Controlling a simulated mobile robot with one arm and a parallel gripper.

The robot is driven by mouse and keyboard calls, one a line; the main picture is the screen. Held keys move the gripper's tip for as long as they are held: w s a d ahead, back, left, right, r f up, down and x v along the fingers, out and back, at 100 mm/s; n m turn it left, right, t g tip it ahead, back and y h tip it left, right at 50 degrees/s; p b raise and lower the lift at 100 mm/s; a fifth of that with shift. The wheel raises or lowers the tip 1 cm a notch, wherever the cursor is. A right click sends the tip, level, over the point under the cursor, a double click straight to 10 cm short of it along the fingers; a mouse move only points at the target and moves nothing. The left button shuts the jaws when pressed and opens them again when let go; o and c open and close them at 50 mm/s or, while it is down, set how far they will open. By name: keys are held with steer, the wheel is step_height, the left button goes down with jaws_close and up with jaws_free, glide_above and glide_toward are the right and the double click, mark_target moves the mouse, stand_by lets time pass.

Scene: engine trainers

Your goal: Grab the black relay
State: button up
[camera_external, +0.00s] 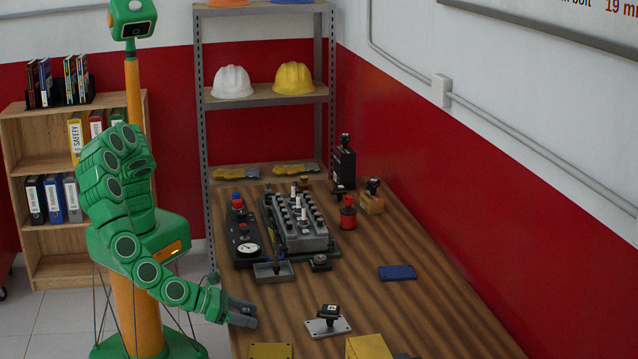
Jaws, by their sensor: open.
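I cannot tell for sure which thing is the black relay. A tall black box (344,169) with a knob on top stands upright at the far end of the wooden table. A small dark part (320,263) lies in front of the engine block, too small to make out. A black knobbed piece (329,312) sits on a silver plate (318,328) at the near part of the table. My gripper (252,314) is open and empty over the table's left edge, left of the silver plate and apart from it.
The grey engine block (297,222) and a black gauge panel (243,232) fill the far left. A red cylinder (348,214), a wooden block (371,202), a small tray (273,272), a blue plate (397,272) and yellow pieces (369,347) stand around.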

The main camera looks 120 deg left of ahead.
steer(key=shift+x, duration=0.9)
steer(key=c, duration=1)
steer(key=shift+r, duration=0.15)
steer(key=shift+c, duration=0.2)
